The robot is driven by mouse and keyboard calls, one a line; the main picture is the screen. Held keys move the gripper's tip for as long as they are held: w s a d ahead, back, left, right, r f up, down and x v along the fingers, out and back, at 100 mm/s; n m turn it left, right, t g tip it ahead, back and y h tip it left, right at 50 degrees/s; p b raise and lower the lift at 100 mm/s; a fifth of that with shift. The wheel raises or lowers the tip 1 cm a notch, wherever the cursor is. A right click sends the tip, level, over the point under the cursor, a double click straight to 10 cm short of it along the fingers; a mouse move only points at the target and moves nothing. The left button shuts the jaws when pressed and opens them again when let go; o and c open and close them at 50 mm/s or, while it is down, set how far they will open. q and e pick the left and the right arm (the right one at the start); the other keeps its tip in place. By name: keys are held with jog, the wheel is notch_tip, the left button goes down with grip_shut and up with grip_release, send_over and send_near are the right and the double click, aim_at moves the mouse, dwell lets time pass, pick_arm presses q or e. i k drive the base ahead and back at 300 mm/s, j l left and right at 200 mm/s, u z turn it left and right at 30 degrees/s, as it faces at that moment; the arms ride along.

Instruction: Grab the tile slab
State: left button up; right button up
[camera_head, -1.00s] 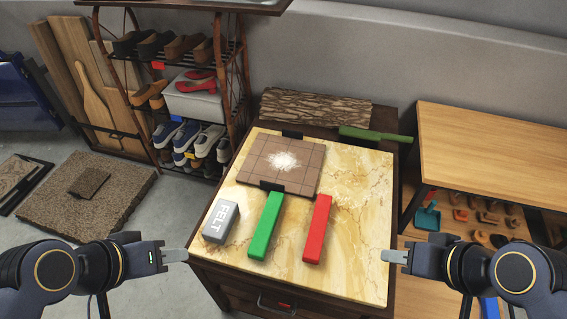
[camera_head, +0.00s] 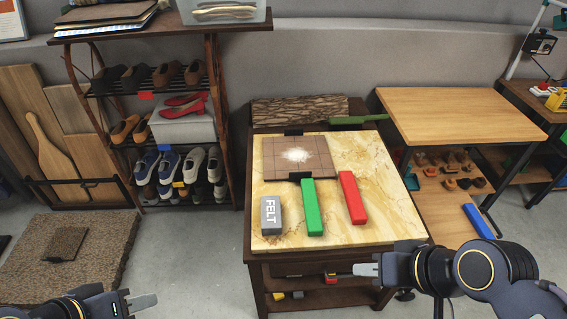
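The tile slab (camera_head: 272,168) is a flat brown square with grid lines and a patch of white powder on top. It lies on the marble-topped table (camera_head: 385,215), with black clamp-like pieces at its back and front edges. My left gripper (camera_head: 143,303) is low at the left, over the floor and well away from the slab. My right gripper (camera_head: 366,270) is in front of the table, below and right of the slab. Neither touches the slab. The side-on view does not show whether their fingers are apart.
A grey FELT block (camera_head: 271,216), a green bar (camera_head: 312,210) and a red bar (camera_head: 352,198) lie in front of the slab. A bark-textured board (camera_head: 300,111) and a green-handled tool (camera_head: 358,120) lie behind. A shoe rack (camera_head: 160,85) stands left, a wooden table (camera_head: 455,112) right.

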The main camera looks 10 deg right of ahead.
aim_at(294, 157)
jog(key=i+j+z, duration=0.1)
jog(key=j, duration=0.3)
jog(key=i+j+z, duration=0.15)
jog(key=j, duration=0.3)
jog(key=i+j+z, duration=0.1)
jog(key=j, duration=0.35)
jog(key=i+j+z, duration=0.15)
jog(key=j, duration=0.3)
jog(key=i+j+z, duration=0.5)
jog(key=i+j, duration=0.8)
jog(key=i, duration=0.3)
jog(key=i+j+z, duration=0.1)
jog(key=i, duration=0.3)
